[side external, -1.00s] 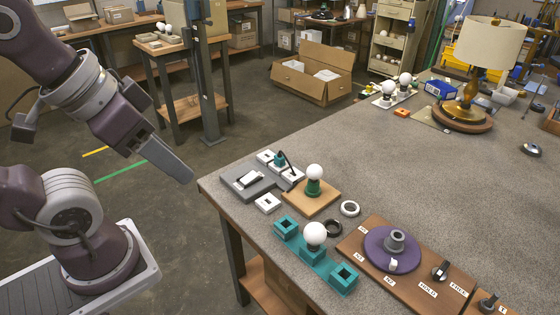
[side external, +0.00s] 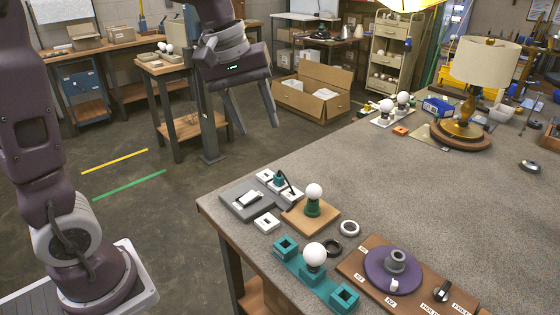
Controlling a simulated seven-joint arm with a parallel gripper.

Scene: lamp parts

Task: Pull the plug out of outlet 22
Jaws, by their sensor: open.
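A small teal plug (side external: 279,181) with a black cord sits among white outlet plates on the table's near left part. One white outlet plate (side external: 265,176) is behind it and another (side external: 292,194) is to its right. The number 22 cannot be read on any outlet. A loose-looking white square plate (side external: 267,222) lies in front. My gripper (side external: 259,138) is open and empty, its two fingers spread and pointing down. In the picture it is above the plug, well apart from it and from the tabletop.
A grey board with a white switch (side external: 247,199) is left of the plug. A bulb on a green socket (side external: 313,203) stands close on its right. Teal blocks (side external: 314,273) and a purple disc (side external: 392,270) lie nearer. The table's middle is clear.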

